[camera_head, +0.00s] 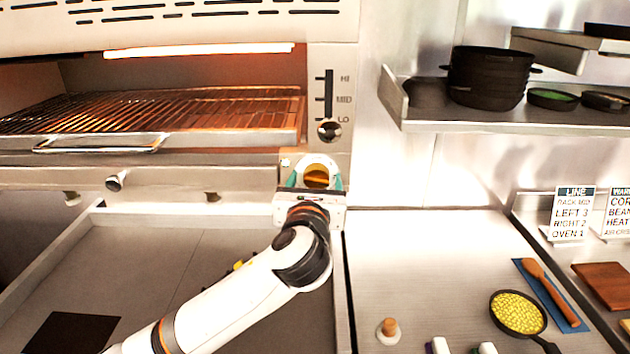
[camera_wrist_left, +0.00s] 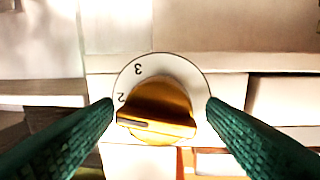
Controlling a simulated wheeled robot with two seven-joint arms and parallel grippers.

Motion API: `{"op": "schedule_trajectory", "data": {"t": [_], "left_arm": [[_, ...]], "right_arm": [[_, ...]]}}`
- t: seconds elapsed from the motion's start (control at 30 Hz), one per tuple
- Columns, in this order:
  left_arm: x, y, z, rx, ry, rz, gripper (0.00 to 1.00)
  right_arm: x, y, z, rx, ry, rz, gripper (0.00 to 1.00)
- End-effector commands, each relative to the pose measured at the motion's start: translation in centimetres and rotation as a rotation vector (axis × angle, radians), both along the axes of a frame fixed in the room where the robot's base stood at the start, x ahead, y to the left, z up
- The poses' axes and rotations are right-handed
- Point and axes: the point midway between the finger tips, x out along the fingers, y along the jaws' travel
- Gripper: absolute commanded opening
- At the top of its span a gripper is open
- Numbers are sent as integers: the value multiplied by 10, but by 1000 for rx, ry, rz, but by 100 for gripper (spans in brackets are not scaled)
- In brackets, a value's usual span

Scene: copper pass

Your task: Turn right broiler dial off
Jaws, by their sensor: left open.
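The right broiler dial (camera_head: 317,173) is an orange-yellow knob on a white round plate, at the right end of the broiler's front. In the left wrist view the dial (camera_wrist_left: 158,108) fills the middle; its plate shows a 2 and a 3. A dark line on the knob points left, just below the 2. My left gripper (camera_head: 315,181) is in front of the dial. It is open, with one green ridged finger on each side of the knob. The left wrist view shows small gaps between the fingertips and the knob. My right gripper is not in view.
The broiler has a lit element and a wire rack (camera_head: 200,110). A HI-MID-LO lever (camera_head: 329,130) sits just above the dial. A shelf (camera_head: 480,121) with black pots is at right. A pan of yellow corn (camera_head: 518,312) stands on the right counter. A sign (camera_head: 573,213) leans behind it.

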Motion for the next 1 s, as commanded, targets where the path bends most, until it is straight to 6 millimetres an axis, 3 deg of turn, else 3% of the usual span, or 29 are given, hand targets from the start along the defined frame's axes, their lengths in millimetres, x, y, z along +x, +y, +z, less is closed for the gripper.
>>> {"op": "schedule_trajectory", "data": {"t": [0.13,0.4,0.73,1.0], "left_arm": [[0,0,0,-1,0,0,64],[0,0,0,0,0,0,24],[0,0,0,-47,0,1,24],[-1,0,-1,-220,0,-1,24]], "right_arm": [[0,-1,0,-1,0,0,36],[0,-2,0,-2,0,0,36],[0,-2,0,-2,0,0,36],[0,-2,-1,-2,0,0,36]]}}
